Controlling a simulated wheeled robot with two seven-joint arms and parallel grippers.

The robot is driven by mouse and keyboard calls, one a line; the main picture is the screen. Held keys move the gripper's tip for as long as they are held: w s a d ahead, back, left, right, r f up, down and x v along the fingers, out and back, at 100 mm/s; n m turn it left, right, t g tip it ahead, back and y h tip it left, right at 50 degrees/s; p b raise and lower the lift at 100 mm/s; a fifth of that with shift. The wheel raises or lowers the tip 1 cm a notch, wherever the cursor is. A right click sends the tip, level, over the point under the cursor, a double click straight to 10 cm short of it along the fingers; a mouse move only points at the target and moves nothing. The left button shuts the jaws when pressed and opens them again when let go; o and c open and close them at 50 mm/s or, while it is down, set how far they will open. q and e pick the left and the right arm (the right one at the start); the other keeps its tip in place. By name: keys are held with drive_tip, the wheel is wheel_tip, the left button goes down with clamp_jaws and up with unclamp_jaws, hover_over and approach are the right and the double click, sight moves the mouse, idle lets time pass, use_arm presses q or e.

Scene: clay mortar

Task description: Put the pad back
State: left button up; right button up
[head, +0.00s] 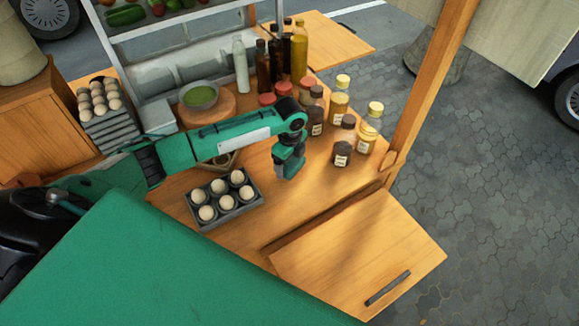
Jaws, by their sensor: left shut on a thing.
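My left arm reaches in from the left over the wooden counter (240,232). Its gripper (289,173) points down over the counter, to the right of the egg tray. It is shut on a small greyish thing at its tips, which seems to be the pad; its shape is mostly hidden by the gripper. A brownish, mortar-like vessel (222,161) stands behind my forearm and is partly covered by it. I cannot make out its inside. My right gripper is not in view.
A dark tray of eggs (232,212) sits left of the gripper. Several sauce bottles and jars (343,152) stand close on the right. A bowl of green sauce (199,96) rests on a round board behind the arm. The counter's front right is clear.

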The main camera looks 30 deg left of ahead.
sight(289, 168)
use_arm(q)
wheel_tip(289, 168, down, 4)
drive_tip(key=shift+r+p, duration=0.25)
drive_tip(key=shift+p, duration=0.05)
drive_tip(key=shift+f, duration=0.2)
drive_tip(key=o, duration=0.9)
wheel_tip(289, 168, up, 12)
drive_tip(key=b, duration=0.3)
drive_tip(key=shift+r, duration=0.2)
